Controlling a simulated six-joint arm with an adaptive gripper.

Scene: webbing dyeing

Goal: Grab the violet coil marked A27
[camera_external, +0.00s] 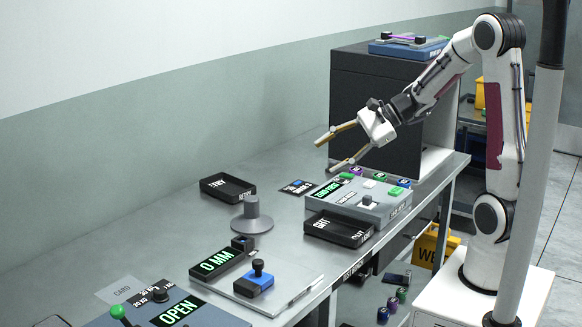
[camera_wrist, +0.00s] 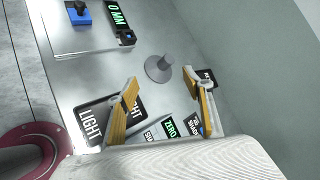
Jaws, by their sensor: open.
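More small coils (camera_external: 392,304) stand below the table's front edge, violet, green and blue. Their marks are too small to read, so I cannot tell which is A27. My gripper (camera_external: 326,156) is open and empty above the table, left of the coil row. In the wrist view its yellow fingers (camera_wrist: 160,76) are spread wide, and no coil shows between them.
The control box (camera_external: 345,205) and LIGHT tray (camera_external: 338,230) lie below my gripper. A RETRY tray (camera_external: 228,188) and grey round stand (camera_external: 252,215) are to the left. A black cabinet (camera_external: 365,100) rises behind. The table has clear room left of the stand.

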